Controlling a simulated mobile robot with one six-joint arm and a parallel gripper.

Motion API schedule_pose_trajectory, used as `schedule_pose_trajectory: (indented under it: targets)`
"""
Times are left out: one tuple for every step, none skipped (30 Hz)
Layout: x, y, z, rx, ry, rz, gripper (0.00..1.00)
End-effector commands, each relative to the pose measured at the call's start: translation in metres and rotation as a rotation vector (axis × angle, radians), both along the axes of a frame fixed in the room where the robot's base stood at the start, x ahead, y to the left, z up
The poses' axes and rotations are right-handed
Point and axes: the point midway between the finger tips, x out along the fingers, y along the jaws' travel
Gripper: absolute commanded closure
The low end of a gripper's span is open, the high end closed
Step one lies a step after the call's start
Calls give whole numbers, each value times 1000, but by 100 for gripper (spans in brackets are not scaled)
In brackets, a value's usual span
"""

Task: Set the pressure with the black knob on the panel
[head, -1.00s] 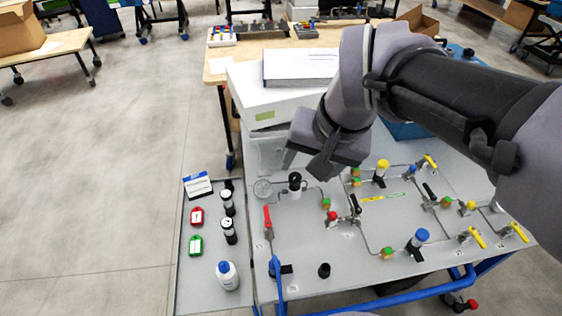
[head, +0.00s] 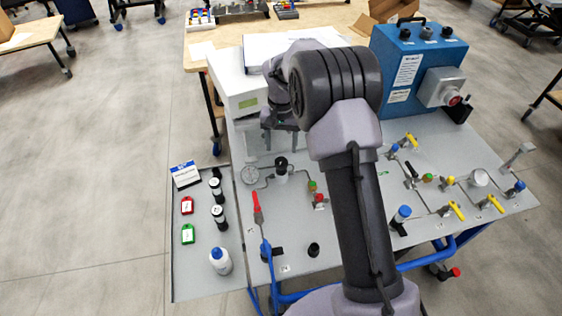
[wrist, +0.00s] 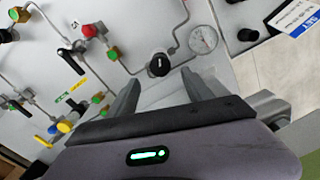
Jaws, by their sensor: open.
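The black knob (head: 281,163) stands upright on the panel (head: 290,220), just right of a round white pressure gauge (head: 249,175). In the wrist view the knob (wrist: 158,66) has a white mark on its top, and the gauge (wrist: 203,40) lies beyond it to the right. My gripper (wrist: 160,77) is open and empty. Its two fingers point toward the knob, which appears just beyond and between the fingertips. I cannot tell the height gap. In the head view my gripper (head: 281,138) hangs behind the knob, partly hidden by my arm.
Valves with yellow handles (head: 457,211), a red-handled valve (head: 257,208) and thin pipes spread over the panel. A blue box (head: 425,60) stands at the back right, a white box (head: 238,85) at the back left. A side tray holds a white bottle (head: 220,262) and tags.

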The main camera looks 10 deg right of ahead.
Motion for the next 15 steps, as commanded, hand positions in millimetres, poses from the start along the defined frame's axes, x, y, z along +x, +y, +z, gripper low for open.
schedule_pose_trajectory:
  targets:
    - [-1, 0, -18, 0, 3, 1, 41]
    - [-1, 0, -26, 1, 3, 0, 41]
    - [-1, 0, -35, 1, 2, 0, 41]
    - [-1, 0, -42, 1, 2, 0, 41]
    - [-1, 0, -48, 0, 1, 0, 41]
    - [0, 0, -54, 0, 1, 0, 41]
    - [0, 0, -58, 0, 1, 0, 41]
    - [0, 0, -62, 0, 0, 0, 41]
    - [0, 0, -65, 0, 0, 0, 41]
    - [0, 0, -67, 0, 0, 0, 41]
    - [0, 0, -68, 1, 0, 0, 41]
    - [0, 0, -69, 1, 0, 0, 41]
    - [0, 0, -70, 1, -1, 0, 41]
    - [0, 0, -70, 1, -1, 0, 41]
    - [0, 0, -70, 1, -1, 0, 41]
